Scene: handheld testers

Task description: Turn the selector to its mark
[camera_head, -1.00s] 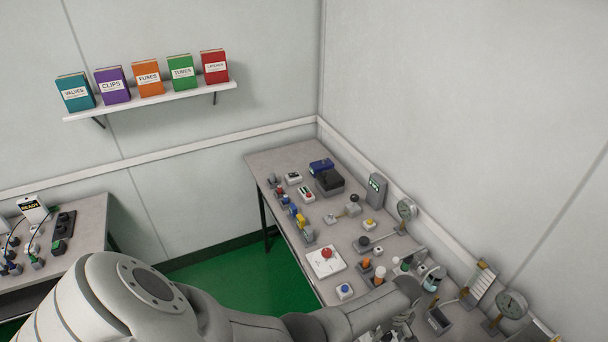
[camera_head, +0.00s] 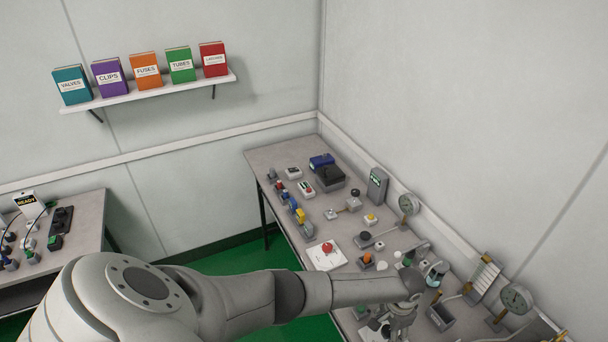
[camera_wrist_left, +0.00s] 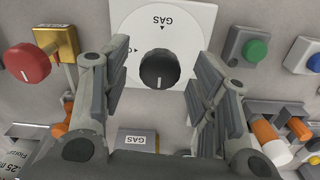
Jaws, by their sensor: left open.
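The selector is a round black knob (camera_wrist_left: 160,69) on a white square plate (camera_wrist_left: 196,20) in the left wrist view. A white line on the knob points toward the bottom of the picture. The plate has the word GAS with a small triangle above the knob, and another mark at the left, partly hidden by a finger. My left gripper (camera_wrist_left: 160,78) is open, with one finger on each side of the knob and visible gaps between. In the head view my left gripper (camera_head: 403,318) is over the bench's near part, and my arm hides much there. My right gripper is not in view.
A red knob (camera_wrist_left: 27,62) on a brass mount is left of the plate. Green (camera_wrist_left: 256,50) and blue buttons are at right, with orange-and-white cylinders (camera_wrist_left: 268,135) below. A grey GAS label block (camera_wrist_left: 138,142) lies below the knob. Gauges (camera_head: 516,298) stand along the wall.

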